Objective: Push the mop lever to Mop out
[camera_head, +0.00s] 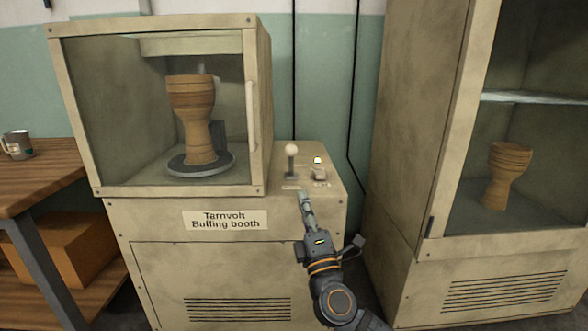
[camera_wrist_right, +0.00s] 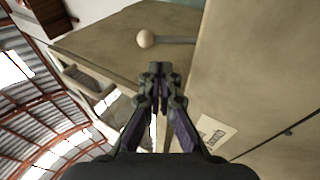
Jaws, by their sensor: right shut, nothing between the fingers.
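The mop lever (camera_head: 291,160), a dark rod with a pale round knob, stands roughly upright on the side panel of the buffing booth. It also shows in the right wrist view, where its knob (camera_wrist_right: 146,39) lies beyond the fingertips. A small label sits at the lever's base, too small to read. My right gripper (camera_head: 304,196) is shut and empty at the panel's front edge, below and in front of the lever, apparently apart from it. The fingers also show closed in the right wrist view (camera_wrist_right: 160,70). My left gripper is not in view.
A wooden goblet drum (camera_head: 195,120) stands on a dark turntable (camera_head: 180,171) behind the booth's clear front. A lit switch (camera_head: 319,172) is right of the lever. A tall cabinet (camera_head: 415,130) with another drum (camera_head: 505,172) stands at right. A wooden table (camera_head: 40,175) is at left.

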